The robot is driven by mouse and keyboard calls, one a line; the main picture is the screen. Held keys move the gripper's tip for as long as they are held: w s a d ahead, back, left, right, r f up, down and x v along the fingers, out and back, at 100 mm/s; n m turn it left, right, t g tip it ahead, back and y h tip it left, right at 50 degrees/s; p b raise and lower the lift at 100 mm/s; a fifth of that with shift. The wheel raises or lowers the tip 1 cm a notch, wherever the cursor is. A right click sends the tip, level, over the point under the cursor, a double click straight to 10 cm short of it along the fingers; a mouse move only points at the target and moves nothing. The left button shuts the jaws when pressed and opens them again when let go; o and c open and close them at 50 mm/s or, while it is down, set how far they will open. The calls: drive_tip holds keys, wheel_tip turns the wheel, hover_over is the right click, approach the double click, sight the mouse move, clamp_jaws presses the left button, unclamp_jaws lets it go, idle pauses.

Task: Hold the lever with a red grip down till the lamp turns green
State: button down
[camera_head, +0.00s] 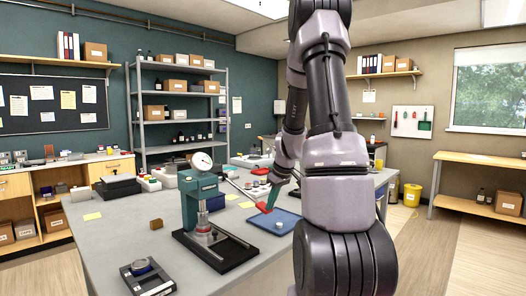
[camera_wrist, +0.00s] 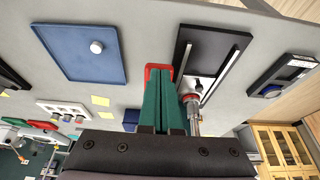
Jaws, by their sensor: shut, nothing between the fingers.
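The teal press (camera_head: 200,195) stands on a black base on the grey bench, with a round dial gauge on top. Its lever slopes down to the right and ends in a red grip (camera_head: 266,207). My gripper (camera_head: 272,195) points down at this grip from above. In the wrist view my gripper (camera_wrist: 158,78) shows two teal fingers closed together, with nothing between them. The red grip (camera_wrist: 159,67) shows just past and around the fingertips, partly hidden by them; I cannot tell whether they touch. I cannot make out the lamp or its colour.
A blue tray (camera_head: 259,219) with a small pale round piece lies right of the press. A dark scale-like device (camera_head: 147,277) sits at the near left. My arm hides part of the right side.

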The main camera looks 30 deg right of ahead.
drive_tip(key=shift+s+a+f, duration=0.15)
drive_tip(key=shift+s+f, duration=0.2)
drive_tip(key=shift+f, duration=0.4)
drive_tip(key=shift+r, duration=0.15)
idle(0.8)
drive_tip(key=s+d+r, duration=0.3)
drive_tip(key=s+r, duration=0.5)
drive_tip(key=r, duration=0.1)
drive_tip(key=shift+s+d+r, duration=0.3)
drive_tip(key=shift+s+d, duration=0.05)
